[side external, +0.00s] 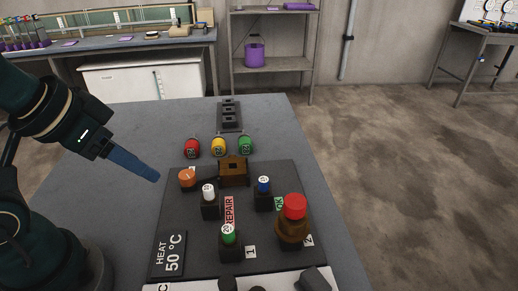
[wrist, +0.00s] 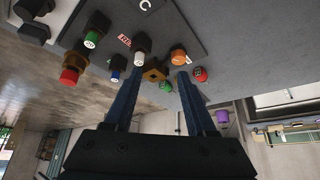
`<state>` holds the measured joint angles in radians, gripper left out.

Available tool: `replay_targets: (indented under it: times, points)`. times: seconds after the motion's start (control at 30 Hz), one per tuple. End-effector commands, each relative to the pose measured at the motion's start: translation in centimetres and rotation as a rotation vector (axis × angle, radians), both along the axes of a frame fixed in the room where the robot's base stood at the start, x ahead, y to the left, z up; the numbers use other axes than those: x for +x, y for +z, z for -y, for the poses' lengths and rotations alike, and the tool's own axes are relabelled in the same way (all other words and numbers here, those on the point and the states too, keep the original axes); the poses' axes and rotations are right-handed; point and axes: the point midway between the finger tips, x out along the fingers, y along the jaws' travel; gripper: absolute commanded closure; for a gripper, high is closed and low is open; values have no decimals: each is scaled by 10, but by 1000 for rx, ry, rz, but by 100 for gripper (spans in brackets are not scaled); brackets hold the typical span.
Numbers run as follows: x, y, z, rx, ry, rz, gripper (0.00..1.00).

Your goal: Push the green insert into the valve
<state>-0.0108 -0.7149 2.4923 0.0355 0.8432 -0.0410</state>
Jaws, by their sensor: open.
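A green-topped insert (side external: 228,234) stands upright in a small black block near the front of the dark board; it also shows in the wrist view (wrist: 91,40). A brown, brass-like block (side external: 233,172), which may be the valve, sits at the back of the board; it also shows in the wrist view (wrist: 155,73). A brown body with a red cap (side external: 294,220) stands at the board's right; I cannot tell which is the valve. My gripper (side external: 156,178) is open and empty, left of the board, with its blue fingers apart in the wrist view (wrist: 159,76).
A white insert (side external: 208,191) and a blue insert (side external: 263,185) stand in black blocks. An orange cap (side external: 187,178) is at the board's back left. Red (side external: 192,147), yellow (side external: 218,146) and green (side external: 246,145) round pieces lie behind the board. The grey table (side external: 110,175) is clear at left.

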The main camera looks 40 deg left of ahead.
Motion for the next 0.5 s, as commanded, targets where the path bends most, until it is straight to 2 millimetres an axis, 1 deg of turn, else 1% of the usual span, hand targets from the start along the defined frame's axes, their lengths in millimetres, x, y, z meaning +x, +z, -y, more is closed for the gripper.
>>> replay_targets:
  times: [0.07,0.17,0.2,0.27,0.3,0.4,0.5]
  points:
    - [21,1,-13,21,64,44,44]
    - [58,5,-33,43,159,146,44]
    - [75,7,-41,45,189,193,44]
    - [99,8,-49,35,220,267,44]
    - [115,9,-53,20,233,314,44]
    - [150,6,-55,-49,234,415,44]
    - [178,-2,-48,-169,209,485,44]
